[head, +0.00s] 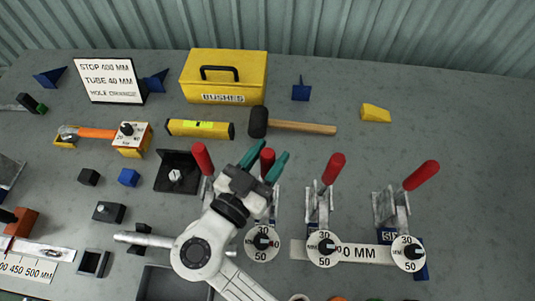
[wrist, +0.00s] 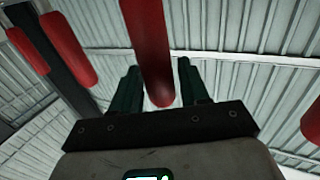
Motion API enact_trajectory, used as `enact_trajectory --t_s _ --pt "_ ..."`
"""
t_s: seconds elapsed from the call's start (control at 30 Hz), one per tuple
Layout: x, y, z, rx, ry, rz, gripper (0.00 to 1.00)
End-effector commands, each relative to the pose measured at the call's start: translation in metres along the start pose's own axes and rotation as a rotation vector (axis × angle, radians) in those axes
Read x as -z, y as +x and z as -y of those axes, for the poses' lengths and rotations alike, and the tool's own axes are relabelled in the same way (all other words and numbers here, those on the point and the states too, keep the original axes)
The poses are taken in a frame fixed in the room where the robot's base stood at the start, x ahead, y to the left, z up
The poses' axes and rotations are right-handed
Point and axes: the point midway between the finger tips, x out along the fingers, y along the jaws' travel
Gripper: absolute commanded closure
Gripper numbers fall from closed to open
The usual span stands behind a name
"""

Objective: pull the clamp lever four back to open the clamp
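Several toggle clamps with red levers stand in a row in the head view. The far-right lever (head: 421,175) and the lever left of it (head: 333,168) lean up and to the right. Another red lever (head: 267,160) shows between the teal fingers of my gripper (head: 273,149), and a further one (head: 202,158) is just left of it. In the wrist view a red lever (wrist: 150,45) runs between the open fingers of my gripper (wrist: 158,68), with gaps visible beside it. I see no number marking lever four. My gripper hides part of the clamps.
Round dials (head: 323,248) sit in front of the clamps. A black bracket (head: 177,173) stands to the left. Behind are a mallet (head: 300,127), a yellow box (head: 224,77) and a yellow wedge (head: 376,113). The table at the far right is clear.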

Motion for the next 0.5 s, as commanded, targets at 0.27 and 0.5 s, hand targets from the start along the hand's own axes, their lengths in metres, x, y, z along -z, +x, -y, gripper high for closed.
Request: enact_trajectory --t_s 0.27,0.5 --pt "0.0002 -0.0002 0.0001 0.0 0.0 0.0 0.83" --pt "0.0002 -0.0003 0.0001 0.0 0.0 0.0 1.0"
